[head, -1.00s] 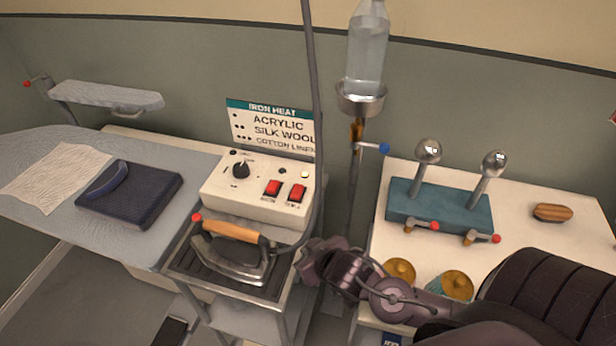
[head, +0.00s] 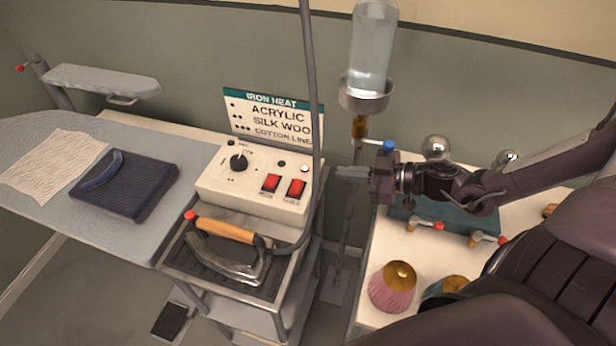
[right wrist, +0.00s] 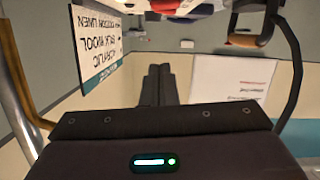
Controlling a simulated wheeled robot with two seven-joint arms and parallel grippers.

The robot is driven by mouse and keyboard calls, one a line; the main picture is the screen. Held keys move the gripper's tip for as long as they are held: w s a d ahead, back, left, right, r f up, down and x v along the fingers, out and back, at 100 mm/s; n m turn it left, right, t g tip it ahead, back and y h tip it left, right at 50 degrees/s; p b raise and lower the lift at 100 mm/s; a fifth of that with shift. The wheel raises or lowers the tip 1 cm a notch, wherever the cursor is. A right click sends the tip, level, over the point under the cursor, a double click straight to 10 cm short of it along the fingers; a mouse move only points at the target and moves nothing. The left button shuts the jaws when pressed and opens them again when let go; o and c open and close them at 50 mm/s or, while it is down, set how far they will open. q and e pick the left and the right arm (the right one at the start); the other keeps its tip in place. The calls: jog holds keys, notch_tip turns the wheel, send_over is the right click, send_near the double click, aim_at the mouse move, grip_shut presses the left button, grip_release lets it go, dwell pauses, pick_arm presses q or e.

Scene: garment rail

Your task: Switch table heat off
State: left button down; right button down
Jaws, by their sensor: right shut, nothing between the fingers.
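The cream control box (head: 262,192) stands on the trolley, with a black dial (head: 238,162) and two red rocker switches side by side: a left one (head: 271,183) and a right one (head: 296,188). Their small labels are too blurred to read, so I cannot tell which is the table heat. A small lamp (head: 305,168) near the box's top right corner looks pale. My right gripper (head: 342,172) is shut and empty, to the right of the box and apart from it, fingers pointing left. Its closed fingers (right wrist: 158,72) show in the right wrist view. My left gripper is out of view.
An iron (head: 225,250) rests on the trolley below the box. A grey hose (head: 312,90) hangs between the box and my right gripper. A bottle (head: 372,45) on a stand and a heat sign (head: 272,115) are behind. The ironing table (head: 135,240) is left.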

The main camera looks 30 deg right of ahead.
jog(key=b, duration=0.8)
send_over(307, 189)
jog(key=f, duration=0.2)
jog(key=shift+s+a+f, duration=0.1)
jog(key=shift+a+f, duration=0.1)
jog(key=shift+f, duration=0.2)
notch_tip(307, 189, down, 2)
jog(key=shift+d+f, duration=0.1)
jog(key=shift+d, duration=0.05)
jog(key=shift+f, duration=0.7)
